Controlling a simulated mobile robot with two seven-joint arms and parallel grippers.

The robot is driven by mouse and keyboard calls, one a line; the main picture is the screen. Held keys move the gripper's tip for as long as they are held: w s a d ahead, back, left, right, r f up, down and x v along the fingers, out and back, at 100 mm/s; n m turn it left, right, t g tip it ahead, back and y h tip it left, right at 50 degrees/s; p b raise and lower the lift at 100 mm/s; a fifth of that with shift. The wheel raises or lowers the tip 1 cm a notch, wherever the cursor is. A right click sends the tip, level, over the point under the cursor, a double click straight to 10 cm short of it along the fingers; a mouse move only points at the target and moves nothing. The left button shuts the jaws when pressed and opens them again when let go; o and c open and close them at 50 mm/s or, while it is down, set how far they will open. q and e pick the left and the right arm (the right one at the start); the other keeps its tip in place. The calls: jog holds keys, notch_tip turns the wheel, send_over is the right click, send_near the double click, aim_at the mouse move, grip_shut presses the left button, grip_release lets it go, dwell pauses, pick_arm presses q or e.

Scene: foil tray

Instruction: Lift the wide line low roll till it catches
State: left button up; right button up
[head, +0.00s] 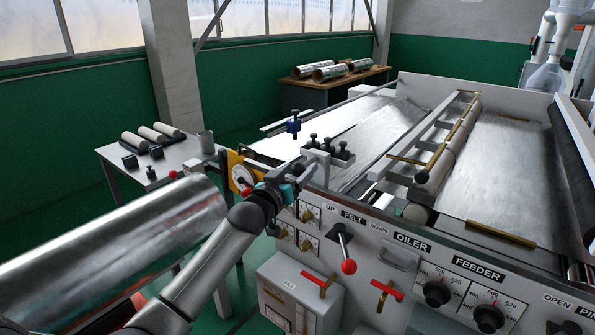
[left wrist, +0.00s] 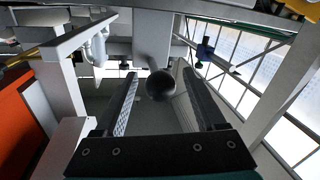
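My left gripper (head: 308,163) reaches up at the near side of the machine, close to a group of black knobs (head: 340,152) on a grey block. In the left wrist view its two fingers (left wrist: 160,78) are apart. A round black knob (left wrist: 160,86) shows between their tips, and neither finger visibly touches it. I cannot tell how far beyond the tips it lies. No label in view marks a wide line or a low roll, so I cannot tell which roll this knob belongs to. My right gripper is not in view.
A large shiny foil roll (head: 120,245) fills the lower left. The machine's front panel has a red-balled lever (head: 347,264), red handles (head: 384,289) and dials (head: 437,291). A yellow-framed gauge (head: 240,174) stands just left of my gripper. A side table (head: 165,172) holds small rolls.

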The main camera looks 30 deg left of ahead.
pick_arm(q)
grip_shut()
dwell(0.3)
dwell(0.9)
